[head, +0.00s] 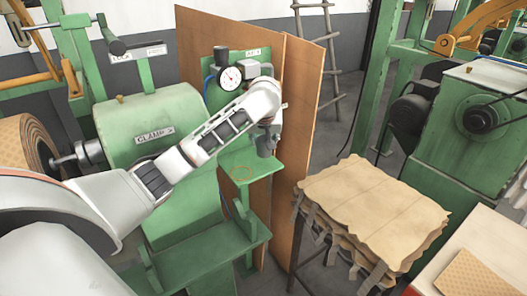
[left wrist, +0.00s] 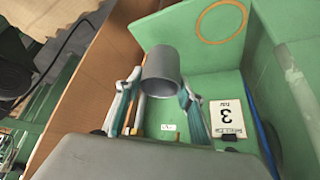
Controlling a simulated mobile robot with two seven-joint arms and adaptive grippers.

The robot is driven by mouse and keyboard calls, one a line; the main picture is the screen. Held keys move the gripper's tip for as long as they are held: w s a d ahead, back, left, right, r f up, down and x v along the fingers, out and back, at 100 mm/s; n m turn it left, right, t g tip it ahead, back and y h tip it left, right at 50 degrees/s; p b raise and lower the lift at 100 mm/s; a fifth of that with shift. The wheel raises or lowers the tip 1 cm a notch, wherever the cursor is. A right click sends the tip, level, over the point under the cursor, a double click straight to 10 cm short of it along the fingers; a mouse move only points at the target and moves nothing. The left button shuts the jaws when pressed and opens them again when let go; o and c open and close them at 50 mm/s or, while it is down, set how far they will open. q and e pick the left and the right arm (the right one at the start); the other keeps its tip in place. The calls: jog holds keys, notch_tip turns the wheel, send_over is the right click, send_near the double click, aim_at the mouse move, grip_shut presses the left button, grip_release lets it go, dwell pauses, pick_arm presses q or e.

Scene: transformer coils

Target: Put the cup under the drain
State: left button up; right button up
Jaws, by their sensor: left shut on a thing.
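A grey cup (head: 264,146) is at the end of my left arm, above the green shelf. My left gripper (head: 270,128) is shut on it. In the left wrist view the cup (left wrist: 162,73) sits between the two fingers of the gripper (left wrist: 161,92). An orange ring (head: 241,173) is marked on the green shelf (head: 262,163), below and left of the cup; the ring also shows in the left wrist view (left wrist: 222,20). I cannot make out the drain. My right gripper is not in view.
A dial gauge (head: 231,76) is on the green panel behind my arm. Brown boards (head: 299,100) stand beside the shelf. A stack of tan sheets (head: 372,205) lies to the right.

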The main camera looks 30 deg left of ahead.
aim_at(264, 151)
pick_arm(q)
notch_tip(264, 151, down, 4)
jog(key=shift+r, duration=0.1)
jog(key=shift+w+a+f, duration=0.1)
jog(key=shift+a+f, duration=0.05)
jog(key=shift+f, duration=0.2)
jog(key=shift+f, duration=0.15)
jog(key=o, duration=1.1)
